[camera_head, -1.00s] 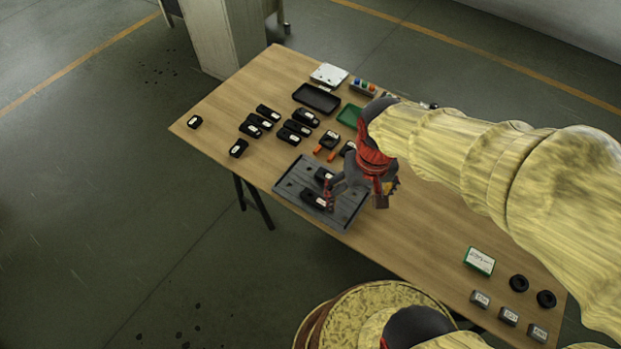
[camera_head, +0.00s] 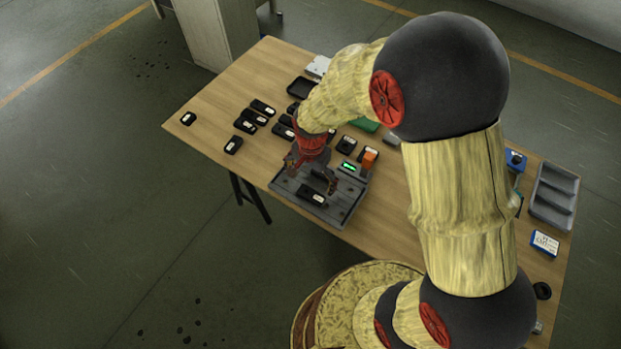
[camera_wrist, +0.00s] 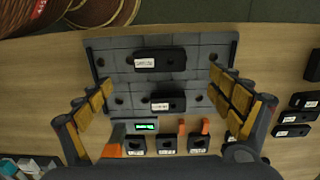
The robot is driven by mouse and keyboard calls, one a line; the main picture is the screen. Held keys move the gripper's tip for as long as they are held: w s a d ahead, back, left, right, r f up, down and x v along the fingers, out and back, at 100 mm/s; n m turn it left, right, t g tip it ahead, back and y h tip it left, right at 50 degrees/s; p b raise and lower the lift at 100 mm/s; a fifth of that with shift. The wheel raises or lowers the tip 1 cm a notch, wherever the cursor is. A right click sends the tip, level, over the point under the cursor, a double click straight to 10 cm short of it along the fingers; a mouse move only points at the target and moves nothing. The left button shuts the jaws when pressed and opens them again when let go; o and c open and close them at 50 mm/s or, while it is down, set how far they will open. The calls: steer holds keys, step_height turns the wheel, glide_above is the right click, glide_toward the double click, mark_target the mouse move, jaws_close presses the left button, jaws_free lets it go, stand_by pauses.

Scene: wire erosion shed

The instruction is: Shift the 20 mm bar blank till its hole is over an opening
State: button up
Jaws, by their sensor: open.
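A grey plate with a grid of round holes (camera_head: 343,209) lies on the wooden table; its holes show in the wrist view (camera_wrist: 210,57). Two black bars with white labels lie on it. The bar near the front edge (camera_head: 313,199) also shows in the wrist view (camera_wrist: 170,53). The middle bar (camera_wrist: 170,104) is between my fingers in that view; my gripper mostly hides it in the head view. Both bars have a round hole towards one end. I cannot read which is the 20 mm blank. My gripper (camera_head: 311,174) is open above the plate, fingers (camera_wrist: 160,105) apart from the bars.
Behind the plate are a green-lit display (camera_head: 349,165), an orange-topped item (camera_head: 369,158) and several labelled black blocks (camera_wrist: 167,144). More black pieces (camera_head: 233,145) lie to the left. A grey tray (camera_head: 553,196) and blue box (camera_head: 545,242) are at right.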

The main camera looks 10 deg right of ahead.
mark_target(311, 194)
steer(key=shift+f+b, duration=1.05)
steer(key=shift+f, duration=2.85)
steer(key=shift+c, duration=0.6)
steer(key=c, duration=1.7)
